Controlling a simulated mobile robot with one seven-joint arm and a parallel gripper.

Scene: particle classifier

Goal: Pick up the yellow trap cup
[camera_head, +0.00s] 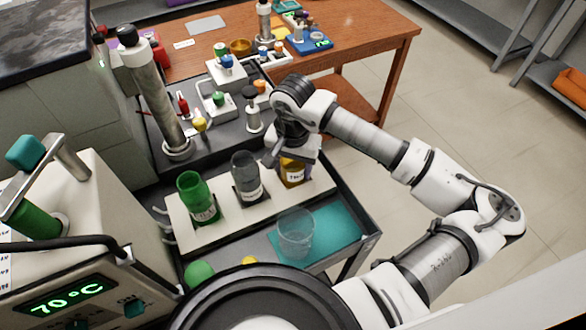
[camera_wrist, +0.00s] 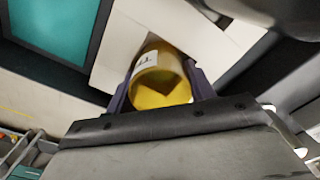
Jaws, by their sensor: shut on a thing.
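The yellow trap cup (camera_head: 292,172) stands at the right end of the white rack on the cart, with a white label on its front. In the wrist view the yellow cup (camera_wrist: 160,82) shows its open rim, yellow inside and white label. My gripper (camera_head: 290,155) is over the cup from above and partly hides it. In the wrist view my gripper (camera_wrist: 162,90) has one finger on each side of the cup and is shut on it. I cannot tell whether the cup's base is clear of the rack.
The white rack (camera_head: 225,212) also holds a green cup (camera_head: 196,198) and a grey cup (camera_head: 246,177) left of the yellow one. A clear beaker (camera_head: 296,233) stands on the teal mat (camera_head: 340,222) in front. A tall metal column (camera_head: 155,95) rises at the back left.

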